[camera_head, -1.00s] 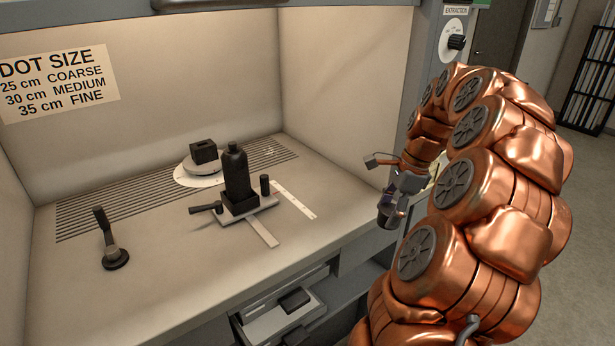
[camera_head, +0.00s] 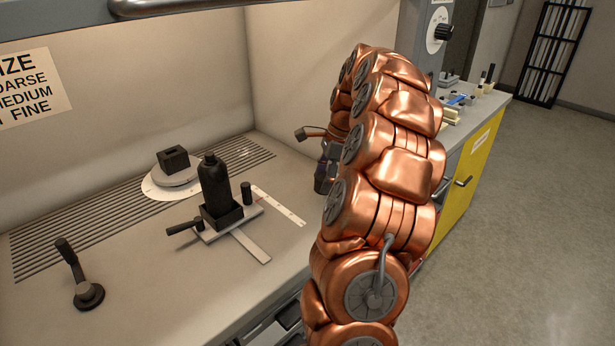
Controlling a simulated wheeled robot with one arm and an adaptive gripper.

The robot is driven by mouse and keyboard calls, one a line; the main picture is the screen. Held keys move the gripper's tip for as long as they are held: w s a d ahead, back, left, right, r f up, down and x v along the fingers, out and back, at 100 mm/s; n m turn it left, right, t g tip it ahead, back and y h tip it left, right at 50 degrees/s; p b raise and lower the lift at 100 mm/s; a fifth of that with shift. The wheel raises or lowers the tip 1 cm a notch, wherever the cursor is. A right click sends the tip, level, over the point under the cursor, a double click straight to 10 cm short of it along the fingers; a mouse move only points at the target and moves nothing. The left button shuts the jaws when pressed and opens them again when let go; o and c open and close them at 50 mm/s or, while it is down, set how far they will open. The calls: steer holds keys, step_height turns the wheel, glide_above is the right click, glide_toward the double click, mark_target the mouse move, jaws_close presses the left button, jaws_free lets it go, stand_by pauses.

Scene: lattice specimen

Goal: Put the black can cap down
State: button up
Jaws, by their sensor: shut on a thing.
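My gripper (camera_head: 323,176) is at the right end of the booth, mostly hidden behind my copper arm. It is shut on a small dark thing, which I take to be the black can cap; its outline is hard to make out from here. A black spray can (camera_head: 215,188) without a visible cap stands upright in a dark holder on a pale plate (camera_head: 228,224) in the booth. My gripper is to the right of the can and apart from it.
A pale turntable (camera_head: 153,191) bears a black block (camera_head: 173,159). A black lever (camera_head: 87,292) stands at left. A white ruler (camera_head: 284,208) lies right of the can. The bare booth floor (camera_head: 180,300) is clear in front. A yellow-sided bench (camera_head: 468,185) with small items stands at right.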

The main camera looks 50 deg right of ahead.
steer(key=p, duration=0.1)
glide_above(304, 191)
steer(key=d, duration=0.1)
steer(key=shift+s+f, duration=0.25)
steer(key=shift+f, duration=0.05)
steer(key=shift+f+p, duration=0.55)
steer(key=shift+f, duration=1.2)
steer(key=shift+f, duration=0.1)
steer(key=o, duration=0.8)
steer(key=shift+b+v, duration=0.7)
steer(key=shift+v, duration=3.15)
